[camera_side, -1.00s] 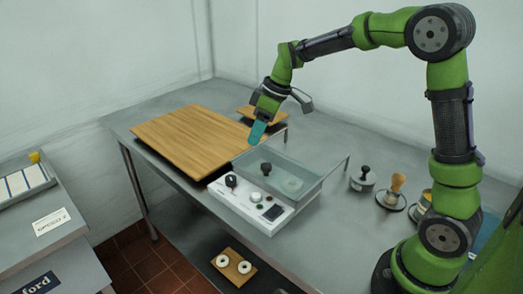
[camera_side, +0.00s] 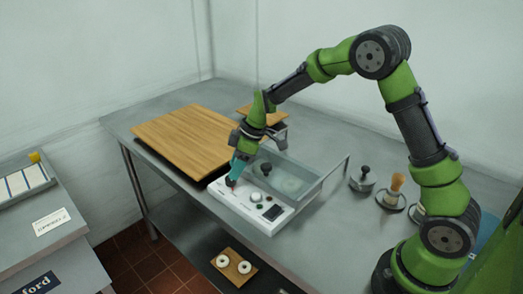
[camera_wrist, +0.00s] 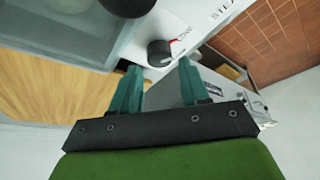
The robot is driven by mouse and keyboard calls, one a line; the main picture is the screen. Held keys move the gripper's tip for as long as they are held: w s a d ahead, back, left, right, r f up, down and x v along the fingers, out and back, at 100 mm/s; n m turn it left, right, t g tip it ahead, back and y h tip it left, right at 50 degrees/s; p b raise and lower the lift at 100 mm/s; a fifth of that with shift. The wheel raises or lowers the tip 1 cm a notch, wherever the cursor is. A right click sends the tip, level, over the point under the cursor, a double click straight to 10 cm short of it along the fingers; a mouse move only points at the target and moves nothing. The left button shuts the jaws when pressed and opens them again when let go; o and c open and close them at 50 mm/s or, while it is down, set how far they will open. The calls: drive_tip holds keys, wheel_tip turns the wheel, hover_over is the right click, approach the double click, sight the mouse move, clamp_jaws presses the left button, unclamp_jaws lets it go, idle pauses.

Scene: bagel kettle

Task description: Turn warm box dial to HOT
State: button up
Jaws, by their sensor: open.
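The warm box has a white front panel (camera_side: 247,205) with a black dial (camera_side: 230,182) at its left end, largely hidden by the fingers in the side view. In the wrist view the dial (camera_wrist: 158,54) is a round black knob with a red mark beside it and partly readable lettering. My gripper (camera_side: 237,169) is just above the dial, pointing down. In the wrist view my gripper (camera_wrist: 160,68) is open, its two teal fingertips on either side of the dial. I cannot tell whether they touch it.
A clear-walled box (camera_side: 300,178) with a black-knobbed lid stands right behind the panel. A wooden board (camera_side: 185,135) lies to the left. A weight (camera_side: 363,178) and a brush (camera_side: 396,190) stand to the right. Two rings sit on a small board (camera_side: 234,266) on the shelf below.

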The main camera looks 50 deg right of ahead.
sight(231, 181)
drive_tip(key=shift+x, duration=1.75)
drive_tip(key=c, duration=0.7)
drive_tip(key=shift+c, duration=0.2)
